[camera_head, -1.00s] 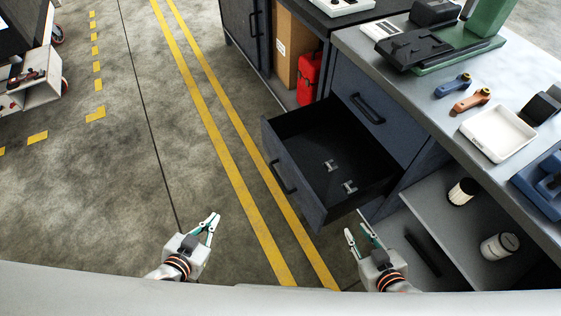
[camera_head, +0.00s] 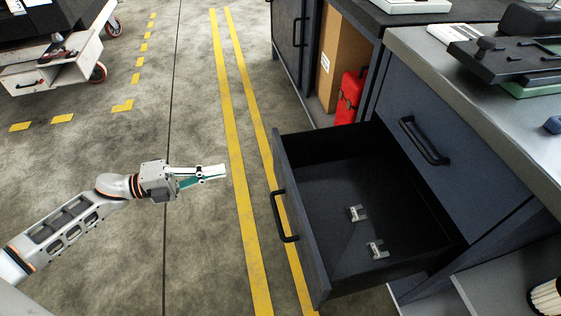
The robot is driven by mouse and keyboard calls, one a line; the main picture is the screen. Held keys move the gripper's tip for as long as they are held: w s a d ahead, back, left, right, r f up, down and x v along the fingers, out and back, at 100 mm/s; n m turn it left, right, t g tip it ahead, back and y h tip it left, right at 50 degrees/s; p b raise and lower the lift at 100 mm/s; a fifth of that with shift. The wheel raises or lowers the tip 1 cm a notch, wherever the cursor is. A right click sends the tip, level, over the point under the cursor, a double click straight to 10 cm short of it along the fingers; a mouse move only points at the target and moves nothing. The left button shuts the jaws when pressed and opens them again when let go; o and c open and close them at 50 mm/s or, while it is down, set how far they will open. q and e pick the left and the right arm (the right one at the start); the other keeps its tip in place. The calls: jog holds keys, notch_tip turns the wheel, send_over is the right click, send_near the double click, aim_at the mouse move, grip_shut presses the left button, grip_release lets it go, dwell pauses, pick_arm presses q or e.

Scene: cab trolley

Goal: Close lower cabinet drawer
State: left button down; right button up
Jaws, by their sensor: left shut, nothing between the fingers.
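The lower cabinet drawer (camera_head: 298,225) is pulled out of the dark blue cabinet (camera_head: 440,135), with its front facing left. Its black bar handle (camera_head: 280,216) is on that front. Two small metal pieces lie on the drawer floor, one farther back (camera_head: 356,213) and one nearer (camera_head: 376,249). The upper drawer, with its handle (camera_head: 424,140), is shut. My left gripper (camera_head: 222,173) is shut and empty. It points right, to the left of the drawer front and apart from it. My right gripper is out of view.
A grey worktop (camera_head: 490,95) with a black and green device (camera_head: 510,60) lies above the cabinet. A red canister (camera_head: 350,97) and a cardboard box (camera_head: 342,60) stand in the open bay behind the drawer. The floor left of the drawer is clear.

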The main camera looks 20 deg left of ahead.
aim_at(282, 159)
pick_arm(q)
jog(key=x, duration=1.3)
jog(key=shift+w+d+r+b, duration=0.1)
jog(key=shift+w+d+b, duration=0.2)
jog(key=shift+b, duration=0.1)
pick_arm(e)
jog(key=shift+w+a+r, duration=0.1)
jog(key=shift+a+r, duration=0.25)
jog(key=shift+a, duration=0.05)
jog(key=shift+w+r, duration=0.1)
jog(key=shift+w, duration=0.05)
pick_arm(q)
jog(key=shift+w+d, duration=0.1)
jog(key=shift+d, duration=0.05)
